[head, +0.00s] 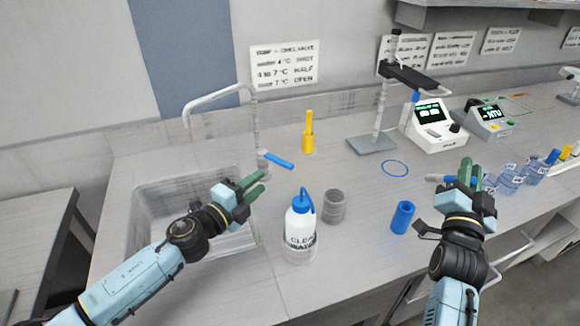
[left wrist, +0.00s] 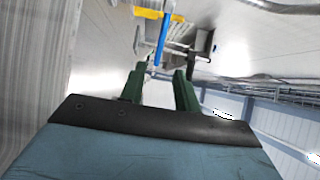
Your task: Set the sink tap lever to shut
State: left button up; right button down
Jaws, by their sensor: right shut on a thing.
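The sink tap (head: 256,125) has a thin grey post and a spout that arches left over the sink (head: 143,220). Its blue lever (head: 279,160) points right and slightly toward me from the post's base. In the left wrist view the blue lever (left wrist: 162,40) shows beyond the fingertips. My left gripper (head: 259,182) is open and empty, near the sink's right edge, in front of the lever and apart from it. My right gripper (head: 470,172) is shut on a small grey-and-blue thing (head: 437,178), partly hidden by the fingers.
A wash bottle (head: 300,228) and a grey cup (head: 334,206) stand right of my left gripper. A blue cylinder (head: 402,217), a stand (head: 372,144) and a meter (head: 433,127) are further right. A wall sign (head: 284,64) hangs above.

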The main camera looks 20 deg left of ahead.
aim_at(281, 165)
pick_arm(q)
jog(key=x, duration=0.8)
jog(key=shift+w+d, duration=0.1)
jog(key=shift+w, duration=0.15)
grip_shut()
